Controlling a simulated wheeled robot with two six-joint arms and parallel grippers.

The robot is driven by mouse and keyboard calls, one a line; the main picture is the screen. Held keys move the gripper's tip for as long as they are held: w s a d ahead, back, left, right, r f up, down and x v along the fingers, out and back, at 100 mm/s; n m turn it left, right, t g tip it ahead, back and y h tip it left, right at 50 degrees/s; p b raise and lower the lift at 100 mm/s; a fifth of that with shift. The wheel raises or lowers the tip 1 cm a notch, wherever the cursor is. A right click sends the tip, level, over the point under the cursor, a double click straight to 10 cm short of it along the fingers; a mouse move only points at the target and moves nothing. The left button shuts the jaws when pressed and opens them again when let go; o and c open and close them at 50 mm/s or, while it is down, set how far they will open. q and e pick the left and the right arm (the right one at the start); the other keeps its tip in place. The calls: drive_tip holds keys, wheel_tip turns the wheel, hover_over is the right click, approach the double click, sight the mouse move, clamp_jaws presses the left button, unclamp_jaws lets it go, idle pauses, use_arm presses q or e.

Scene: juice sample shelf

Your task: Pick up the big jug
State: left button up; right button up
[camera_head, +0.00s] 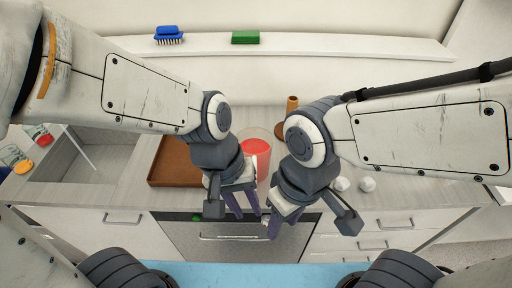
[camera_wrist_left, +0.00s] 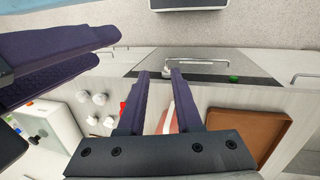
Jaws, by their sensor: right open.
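The big jug (camera_head: 256,151), clear with red liquid inside, stands on the counter between my two arms in the head view. Its lower part is hidden by my left gripper. My left gripper (camera_head: 244,206) is in front of the jug, fingers apart and pointing down. In the left wrist view the left gripper (camera_wrist_left: 160,74) has a gap between its fingers, and part of the pinkish jug (camera_wrist_left: 166,118) shows beyond that gap. Whether they touch is unclear. My right gripper (camera_head: 284,218) is open and empty at the counter's front edge, just right of the left one.
A brown tray (camera_head: 168,176) lies left of the jug. White balls (camera_head: 342,184) lie to the right and a brown bottle (camera_head: 292,103) stands behind. A sink (camera_head: 90,160) and lidded jars are at far left. A ledge (camera_head: 310,45) holds a blue brush (camera_head: 169,36) and green sponge (camera_head: 245,37).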

use_arm(q)
drive_tip(key=w+a+f+n+t+h+p, duration=0.1)
drive_tip(key=w+n+p, duration=0.1)
drive_tip(key=w+n, duration=0.65)
drive_tip(key=w+a+f+n+t+h+p, duration=0.1)
drive_tip(key=w+a+n+p, duration=0.1)
drive_tip(key=w+n, duration=0.65)
drive_tip(key=d+f+n+b, duration=0.1)
drive_tip(key=f, duration=0.2)
drive_tip(key=d+f+n+b, duration=0.1)
drive_tip(key=d+f, duration=0.1)
drive_tip(key=f, duration=0.2)
drive_tip(key=d+f+n+b, duration=0.1)
drive_tip(key=f, duration=0.2)
drive_tip(key=shift+s+d+f, duration=0.15)
drive_tip(key=shift+s, duration=0.15)
use_arm(e)
wheel_tip(320, 180, up, 3)
drive_tip(key=shift+a+f, duration=0.15)
use_arm(q)
clamp_jaws()
